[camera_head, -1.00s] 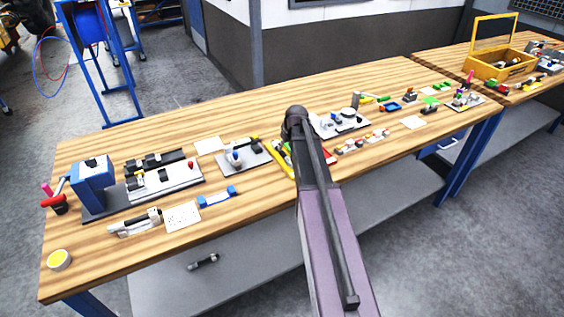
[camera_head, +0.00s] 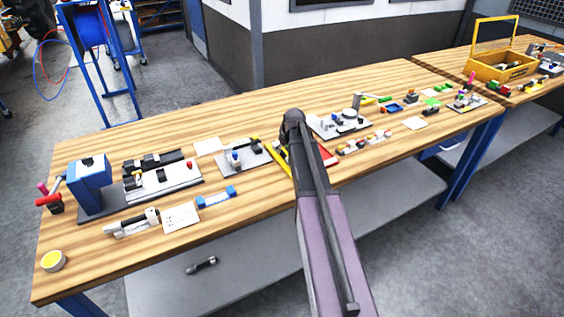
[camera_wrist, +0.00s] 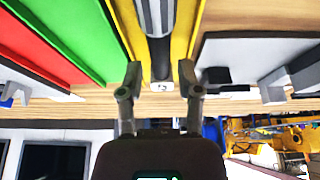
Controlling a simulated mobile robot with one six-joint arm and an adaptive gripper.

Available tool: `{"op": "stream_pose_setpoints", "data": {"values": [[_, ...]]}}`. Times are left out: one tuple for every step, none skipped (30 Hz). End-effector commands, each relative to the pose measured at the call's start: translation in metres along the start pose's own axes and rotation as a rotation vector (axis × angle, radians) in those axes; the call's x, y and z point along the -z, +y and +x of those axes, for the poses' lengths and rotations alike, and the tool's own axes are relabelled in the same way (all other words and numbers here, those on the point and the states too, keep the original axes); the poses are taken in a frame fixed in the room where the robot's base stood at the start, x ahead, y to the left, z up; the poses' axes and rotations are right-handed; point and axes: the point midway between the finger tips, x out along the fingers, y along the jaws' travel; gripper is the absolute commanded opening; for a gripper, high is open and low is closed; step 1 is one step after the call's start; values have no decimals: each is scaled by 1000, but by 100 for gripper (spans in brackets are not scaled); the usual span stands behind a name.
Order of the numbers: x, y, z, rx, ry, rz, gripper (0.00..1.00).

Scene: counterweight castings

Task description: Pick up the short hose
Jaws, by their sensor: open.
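In the wrist view a dark cylinder with a pale grey sleeve, likely the short hose (camera_wrist: 158,18), lies lengthwise in a yellow tray (camera_wrist: 183,35). My gripper (camera_wrist: 160,82) is open, its two fingers on either side of the tray's near end, where a small white label shows. Nothing is held between the fingers. Whether they touch the tray I cannot tell. In the head view my arm hides the gripper and the hose; part of the yellow tray (camera_head: 276,157) shows beside the arm.
Green (camera_wrist: 75,30) and red (camera_wrist: 30,45) trays lie left of the yellow one in the wrist view. A grey plate with parts (camera_wrist: 255,55) lies close on the right. A dark cylindrical part (camera_head: 202,265) lies on the lower shelf. The bench (camera_head: 240,215) has bare wood along its front.

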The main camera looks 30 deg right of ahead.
Motion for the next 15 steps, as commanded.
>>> {"op": "stream_pose_setpoints", "data": {"values": [[0,0,9,0,0,0,46],[0,0,11,0,0,0,46],[0,0,14,0,0,0,46],[0,0,16,0,0,0,46],[0,0,18,0,0,0,46],[0,0,20,0,0,0,46],[0,0,22,0,0,1,46],[0,0,23,0,0,1,46],[0,0,24,0,0,1,46],[0,0,24,0,0,1,46],[0,0,25,0,0,1,46],[0,0,25,0,0,1,46],[0,0,25,0,0,1,46],[0,0,25,0,0,1,46],[0,0,25,0,0,1,46]]}}
